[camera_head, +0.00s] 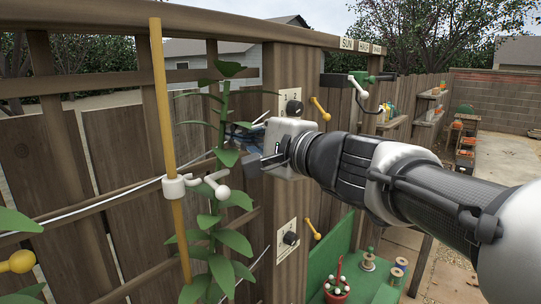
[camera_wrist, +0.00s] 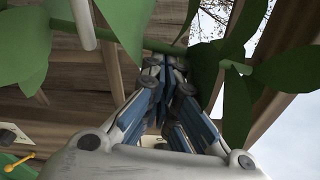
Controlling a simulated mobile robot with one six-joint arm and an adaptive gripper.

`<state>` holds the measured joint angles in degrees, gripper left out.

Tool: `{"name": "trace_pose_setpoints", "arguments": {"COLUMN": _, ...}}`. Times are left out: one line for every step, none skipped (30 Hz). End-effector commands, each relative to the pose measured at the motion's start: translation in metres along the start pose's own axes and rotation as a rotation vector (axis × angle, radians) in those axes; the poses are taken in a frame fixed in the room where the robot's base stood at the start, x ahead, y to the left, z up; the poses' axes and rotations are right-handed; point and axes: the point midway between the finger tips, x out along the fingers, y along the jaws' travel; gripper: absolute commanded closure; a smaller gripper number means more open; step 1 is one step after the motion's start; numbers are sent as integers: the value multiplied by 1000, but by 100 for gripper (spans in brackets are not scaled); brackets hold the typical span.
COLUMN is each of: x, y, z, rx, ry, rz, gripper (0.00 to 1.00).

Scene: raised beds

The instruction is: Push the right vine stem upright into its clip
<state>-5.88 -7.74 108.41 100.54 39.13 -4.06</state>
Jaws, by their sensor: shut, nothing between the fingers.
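The vine stem (camera_head: 222,120) is green with broad leaves. It stands near upright with a slight lean, just right of a yellow cane (camera_head: 160,90). A white clip (camera_head: 176,188) is fixed around the cane, its knobbed arms reaching toward the stem. I cannot tell whether the stem is inside the clip. My gripper (camera_head: 254,162) is shut and empty, right of the stem above clip height. In the wrist view the shut fingertips (camera_wrist: 168,62) are at the stem (camera_wrist: 155,45), which crosses the picture; contact is unclear. Leaves hide part of the stem.
A wooden fence post (camera_head: 290,80) behind my gripper carries panels with black knobs (camera_head: 293,107) and yellow levers (camera_head: 320,108). A green bench (camera_head: 350,270) with a small potted plant (camera_head: 336,288) is below my arm.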

Motion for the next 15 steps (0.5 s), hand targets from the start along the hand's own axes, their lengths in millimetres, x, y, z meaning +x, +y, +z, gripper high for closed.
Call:
{"name": "trace_pose_setpoints", "arguments": {"x": -2, "y": 4, "z": 14, "rx": -35, "ry": -6, "rz": -9, "gripper": 100}}
{"name": "trace_pose_setpoints", "arguments": {"x": -3, "y": 4, "z": 21, "rx": -54, "ry": -7, "rz": -11, "gripper": 100}}
{"name": "trace_pose_setpoints", "arguments": {"x": -4, "y": 4, "z": 30, "rx": -79, "ry": -6, "rz": -15, "gripper": 100}}
{"name": "trace_pose_setpoints", "arguments": {"x": -5, "y": 4, "z": 38, "rx": -99, "ry": -7, "rz": -17, "gripper": 100}}
{"name": "trace_pose_setpoints", "arguments": {"x": -6, "y": 4, "z": 44, "rx": -117, "ry": -6, "rz": -20, "gripper": 100}}
{"name": "trace_pose_setpoints", "arguments": {"x": -7, "y": 4, "z": 52, "rx": -141, "ry": -5, "rz": -22, "gripper": 100}}
{"name": "trace_pose_setpoints", "arguments": {"x": -8, "y": 4, "z": 58, "rx": -156, "ry": -6, "rz": -25, "gripper": 100}}
{"name": "trace_pose_setpoints", "arguments": {"x": -9, "y": 4, "z": 63, "rx": -171, "ry": -4, "rz": -26, "gripper": 100}}
{"name": "trace_pose_setpoints", "arguments": {"x": -10, "y": 4, "z": 68, "rx": -187, "ry": -4, "rz": -29, "gripper": 100}}
{"name": "trace_pose_setpoints", "arguments": {"x": -11, "y": 3, "z": 71, "rx": -197, "ry": -2, "rz": -31, "gripper": 100}}
{"name": "trace_pose_setpoints", "arguments": {"x": -11, "y": 2, "z": 74, "rx": -205, "ry": -2, "rz": -33, "gripper": 100}}
{"name": "trace_pose_setpoints", "arguments": {"x": -12, "y": 2, "z": 76, "rx": -212, "ry": -1, "rz": -35, "gripper": 100}}
{"name": "trace_pose_setpoints", "arguments": {"x": -12, "y": 1, "z": 78, "rx": -216, "ry": 0, "rz": -36, "gripper": 100}}
{"name": "trace_pose_setpoints", "arguments": {"x": -12, "y": 1, "z": 79, "rx": -218, "ry": 0, "rz": -36, "gripper": 100}}
{"name": "trace_pose_setpoints", "arguments": {"x": -12, "y": 0, "z": 79, "rx": -220, "ry": 0, "rz": -36, "gripper": 100}}
